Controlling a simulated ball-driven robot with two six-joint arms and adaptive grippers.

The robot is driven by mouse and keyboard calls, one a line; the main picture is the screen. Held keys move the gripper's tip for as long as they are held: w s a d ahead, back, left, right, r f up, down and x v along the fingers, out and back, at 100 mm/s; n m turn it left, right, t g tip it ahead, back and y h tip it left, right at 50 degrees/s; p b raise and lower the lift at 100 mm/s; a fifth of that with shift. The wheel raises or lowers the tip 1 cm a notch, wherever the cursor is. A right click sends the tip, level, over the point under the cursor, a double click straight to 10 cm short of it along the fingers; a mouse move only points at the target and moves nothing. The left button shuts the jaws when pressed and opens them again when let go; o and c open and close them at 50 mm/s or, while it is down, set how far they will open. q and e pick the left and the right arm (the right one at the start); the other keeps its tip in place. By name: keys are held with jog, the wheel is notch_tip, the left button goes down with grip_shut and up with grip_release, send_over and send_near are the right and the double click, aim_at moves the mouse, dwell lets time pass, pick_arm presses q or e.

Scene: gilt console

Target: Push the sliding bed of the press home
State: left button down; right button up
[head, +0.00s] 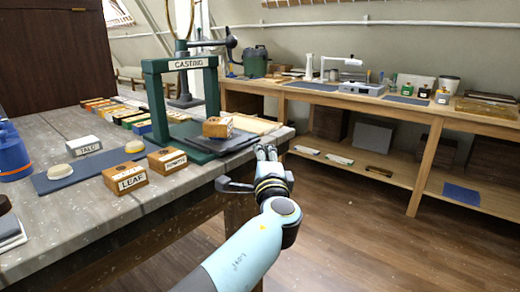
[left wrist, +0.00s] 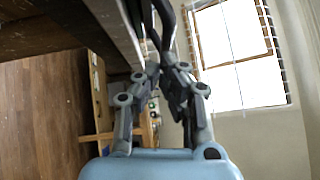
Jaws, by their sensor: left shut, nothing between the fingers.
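The press is a green frame (head: 151,100) with a CASTING sign, standing near the table's right end. Its sliding bed looks like the dark flat slab (head: 238,141) that sticks out to the right from under the frame. A small wooden block (head: 217,128) with a pale label sits on or beside the slab; I cannot tell which. My left gripper (head: 266,152) is shut and empty, just right of the slab at the table's edge. I cannot tell whether it touches the slab. The left wrist view shows its closed fingers (left wrist: 166,45). My right gripper is out of view.
Wooden blocks marked LEAF (head: 125,178) and another label (head: 167,160) stand on the table (head: 92,221) in front of the press. A blue container (head: 12,152) is at far left. A long workbench (head: 400,104) runs along the back wall. The floor right of my arm is clear.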

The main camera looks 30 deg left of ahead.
aim_at(246, 141)
pick_arm(q)
jog(key=shift+a, duration=0.2)
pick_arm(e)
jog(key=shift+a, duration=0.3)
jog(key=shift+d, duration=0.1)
pick_arm(q)
jog(key=a, duration=0.4)
jog(key=shift+w+a+b, duration=0.25)
jog(key=shift+a+b, duration=0.05)
jog(key=shift+b, duration=0.05)
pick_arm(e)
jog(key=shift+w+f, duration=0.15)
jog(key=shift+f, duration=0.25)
